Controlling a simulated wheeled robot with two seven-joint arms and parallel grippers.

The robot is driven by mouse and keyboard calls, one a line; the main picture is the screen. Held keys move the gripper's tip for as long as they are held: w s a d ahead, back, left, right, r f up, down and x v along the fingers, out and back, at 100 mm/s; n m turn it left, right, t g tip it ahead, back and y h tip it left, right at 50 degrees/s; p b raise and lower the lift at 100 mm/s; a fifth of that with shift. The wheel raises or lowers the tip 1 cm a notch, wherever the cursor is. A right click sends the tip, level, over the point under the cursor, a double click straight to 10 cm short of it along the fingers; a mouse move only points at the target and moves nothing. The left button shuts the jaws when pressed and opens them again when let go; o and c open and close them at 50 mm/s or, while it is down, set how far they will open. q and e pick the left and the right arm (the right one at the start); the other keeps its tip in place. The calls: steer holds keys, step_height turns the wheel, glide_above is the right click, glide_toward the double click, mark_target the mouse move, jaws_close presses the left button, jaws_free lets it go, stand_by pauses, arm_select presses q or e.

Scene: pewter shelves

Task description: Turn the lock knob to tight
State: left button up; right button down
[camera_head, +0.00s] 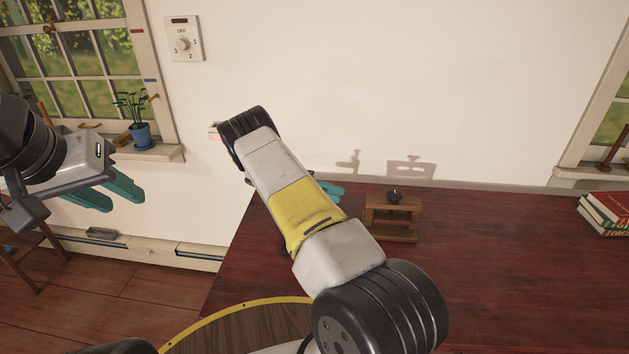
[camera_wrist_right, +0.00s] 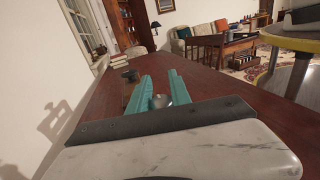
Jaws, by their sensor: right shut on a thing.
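In the right wrist view, the teal fingers of my right gripper (camera_wrist_right: 160,82) are shut on a small grey rounded knob (camera_wrist_right: 160,101), which I take to be the lock knob. No tight or loose marking on it can be read. In the head view my right arm hides the knob, and only a bit of teal finger (camera_head: 331,188) shows past the arm, over the dark red table. My left gripper (camera_head: 116,194) is open and empty at the left, away from the table.
A wooden stand with a black top piece (camera_head: 394,196) is on the table (camera_head: 480,270), right of my right arm. Books (camera_head: 606,212) lie at the far right. A wall dial (camera_head: 183,45) and a potted plant (camera_head: 140,134) are at upper left. The table's front middle is clear.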

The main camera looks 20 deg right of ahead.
steer(key=c, duration=1.2)
jaws_free()
steer(key=shift+v, duration=3.9)
